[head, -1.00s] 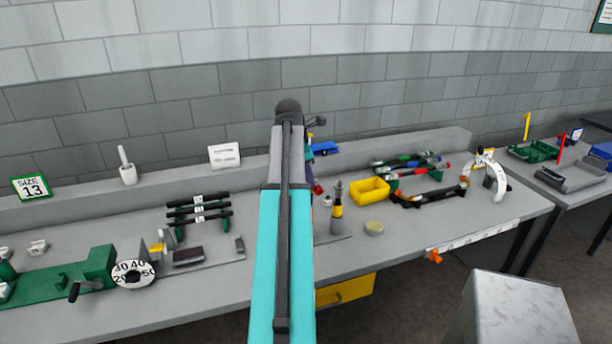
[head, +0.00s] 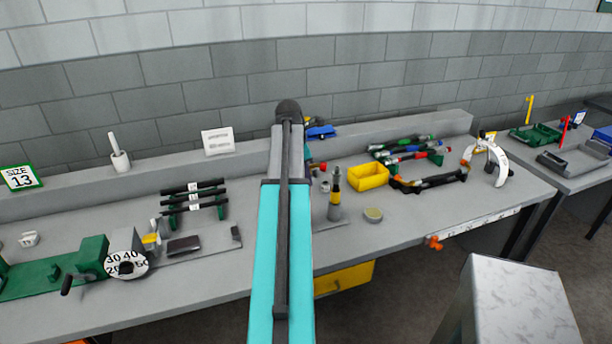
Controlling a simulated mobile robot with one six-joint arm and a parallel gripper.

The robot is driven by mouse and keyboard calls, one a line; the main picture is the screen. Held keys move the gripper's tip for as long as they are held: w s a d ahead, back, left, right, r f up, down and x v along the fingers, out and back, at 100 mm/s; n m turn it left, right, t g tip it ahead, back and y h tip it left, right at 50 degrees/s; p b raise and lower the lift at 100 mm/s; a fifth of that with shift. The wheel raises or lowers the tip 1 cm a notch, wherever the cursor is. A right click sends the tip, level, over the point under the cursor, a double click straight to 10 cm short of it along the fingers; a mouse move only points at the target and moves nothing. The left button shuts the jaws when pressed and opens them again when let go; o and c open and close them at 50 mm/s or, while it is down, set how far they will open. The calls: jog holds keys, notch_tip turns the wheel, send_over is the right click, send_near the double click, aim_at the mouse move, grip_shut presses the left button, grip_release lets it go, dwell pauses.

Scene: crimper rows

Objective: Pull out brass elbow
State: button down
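I cannot make out a brass elbow for certain in the head view. My teal and grey arm rises through the middle of the picture and covers part of the bench (head: 215,272). My gripper does not show; the arm hides whatever is behind it. Red, green and blue-marked rods lie on another rack (head: 405,147) at the right. A dark bar with orange parts (head: 430,182) rests in front of them.
A green crank device with a number dial (head: 127,265) is at the left. A grey block (head: 510,305) stands nearest, lower right.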

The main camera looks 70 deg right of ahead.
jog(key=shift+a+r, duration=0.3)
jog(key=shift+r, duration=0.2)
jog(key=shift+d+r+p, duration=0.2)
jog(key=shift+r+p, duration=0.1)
jog(key=shift+p, duration=0.2)
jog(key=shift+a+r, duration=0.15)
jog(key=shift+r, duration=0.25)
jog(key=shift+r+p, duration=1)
jog(key=shift+p, duration=0.15)
